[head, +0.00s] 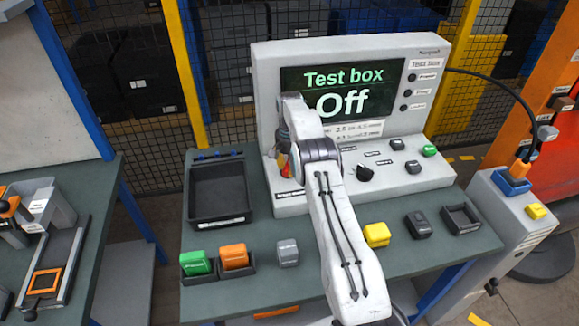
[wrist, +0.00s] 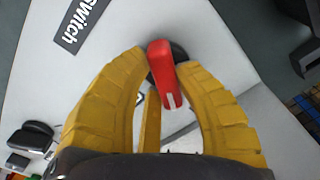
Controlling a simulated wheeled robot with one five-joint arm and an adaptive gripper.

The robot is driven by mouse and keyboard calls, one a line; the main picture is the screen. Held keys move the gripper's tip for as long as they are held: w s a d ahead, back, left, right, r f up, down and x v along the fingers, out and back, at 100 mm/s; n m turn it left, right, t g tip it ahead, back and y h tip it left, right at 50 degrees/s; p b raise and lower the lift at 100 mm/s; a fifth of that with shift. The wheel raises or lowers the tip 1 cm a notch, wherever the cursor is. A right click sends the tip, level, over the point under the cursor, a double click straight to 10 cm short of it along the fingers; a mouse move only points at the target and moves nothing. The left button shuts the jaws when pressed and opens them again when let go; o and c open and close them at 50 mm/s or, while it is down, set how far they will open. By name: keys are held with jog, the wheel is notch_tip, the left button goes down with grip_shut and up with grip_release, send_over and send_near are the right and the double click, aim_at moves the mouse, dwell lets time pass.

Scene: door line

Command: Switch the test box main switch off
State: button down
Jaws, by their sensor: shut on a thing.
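The test box (head: 270,90) stands at the back of the table, and its screen (head: 345,85) reads "Test box Off" in green. The main switch is a red handle (wrist: 163,72) with a white mark, on a dark round base on the light panel. My gripper (wrist: 166,62) has its yellow fingers on both sides of the red handle and is shut on it. In the head view my arm hides most of the switch; only a bit of red and yellow shows at the left of the box. A label ending in "switch" (wrist: 82,22) lies beside it.
A black knob (head: 365,173) and small buttons sit on the box's sloped panel. A dark tray (head: 219,190) is at the left. Green (head: 196,263), orange (head: 234,257), grey (head: 287,253) and yellow (head: 377,235) blocks stand along the front. A black cable runs right.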

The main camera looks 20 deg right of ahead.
jog(key=n, duration=0.5)
jog(key=shift+f+n+p, duration=0.1)
jog(key=shift+n+p, duration=0.2)
jog(key=shift+n, duration=0.4)
jog(key=c, duration=0.9)
grip_release()
jog(key=shift+w+d, duration=0.1)
